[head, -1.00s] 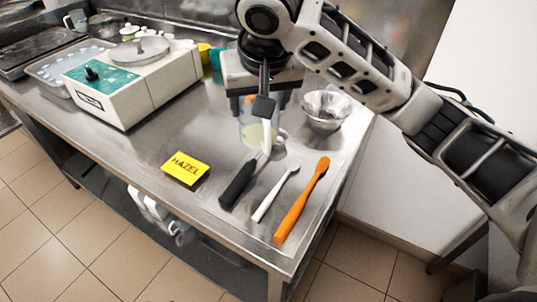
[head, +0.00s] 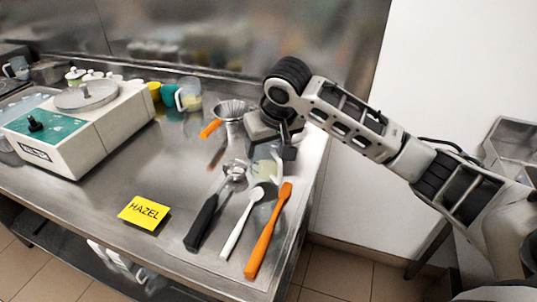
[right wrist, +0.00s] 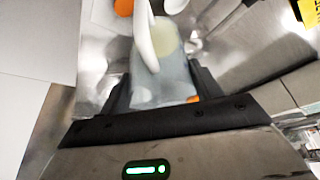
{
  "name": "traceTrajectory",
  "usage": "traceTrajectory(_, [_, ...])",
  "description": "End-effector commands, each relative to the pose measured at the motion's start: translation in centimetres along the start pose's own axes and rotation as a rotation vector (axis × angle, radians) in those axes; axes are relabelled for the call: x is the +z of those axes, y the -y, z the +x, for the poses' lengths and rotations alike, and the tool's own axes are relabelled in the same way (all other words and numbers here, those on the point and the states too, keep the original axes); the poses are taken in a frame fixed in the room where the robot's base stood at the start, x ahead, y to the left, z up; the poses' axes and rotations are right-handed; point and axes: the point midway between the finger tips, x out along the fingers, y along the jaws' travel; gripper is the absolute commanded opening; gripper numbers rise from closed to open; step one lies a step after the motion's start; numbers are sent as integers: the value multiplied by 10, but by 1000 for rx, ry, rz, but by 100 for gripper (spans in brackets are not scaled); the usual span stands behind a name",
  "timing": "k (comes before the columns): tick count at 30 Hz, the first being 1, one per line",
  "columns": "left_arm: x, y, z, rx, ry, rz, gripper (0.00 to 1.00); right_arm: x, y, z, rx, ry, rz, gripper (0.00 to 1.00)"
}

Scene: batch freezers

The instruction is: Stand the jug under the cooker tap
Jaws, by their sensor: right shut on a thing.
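A clear jug with a white handle and pale yellow contents (head: 264,168) is in my right gripper (head: 271,150). It shows at the table's right end, beyond the tool heads. In the right wrist view the jug (right wrist: 165,80) sits between the two dark fingers, which are shut on it. Whether its base touches the table I cannot tell. A second clear jug with a white handle (head: 188,94) stands at the back of the table. No cooker tap is recognisable in these frames. My left gripper is not in view.
A steel table (head: 165,170) carries a white machine with a green panel (head: 80,130), a HAZEL card (head: 143,213), a black-handled scoop (head: 203,222), a white spoon (head: 240,222), an orange spatula (head: 266,235) and a metal bowl (head: 232,110). A white wall (head: 430,70) stands right.

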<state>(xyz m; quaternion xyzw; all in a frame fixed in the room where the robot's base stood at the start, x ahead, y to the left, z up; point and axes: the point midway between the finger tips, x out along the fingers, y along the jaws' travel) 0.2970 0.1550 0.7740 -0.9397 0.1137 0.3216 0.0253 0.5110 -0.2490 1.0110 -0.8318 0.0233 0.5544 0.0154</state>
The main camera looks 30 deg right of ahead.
Motion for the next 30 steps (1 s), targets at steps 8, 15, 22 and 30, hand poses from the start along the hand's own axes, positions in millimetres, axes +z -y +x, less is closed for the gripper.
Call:
traceTrajectory(8, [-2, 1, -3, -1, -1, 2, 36, 12, -3, 30, 2, 1, 1, 40])
traceTrajectory(15, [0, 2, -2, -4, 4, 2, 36, 12, -2, 31, 1, 0, 1, 40])
traceTrajectory(22, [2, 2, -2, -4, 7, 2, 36, 13, -2, 33, 1, 1, 1, 85])
traceTrajectory(30, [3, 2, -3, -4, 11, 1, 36, 12, -2, 30, 1, 0, 1, 85])
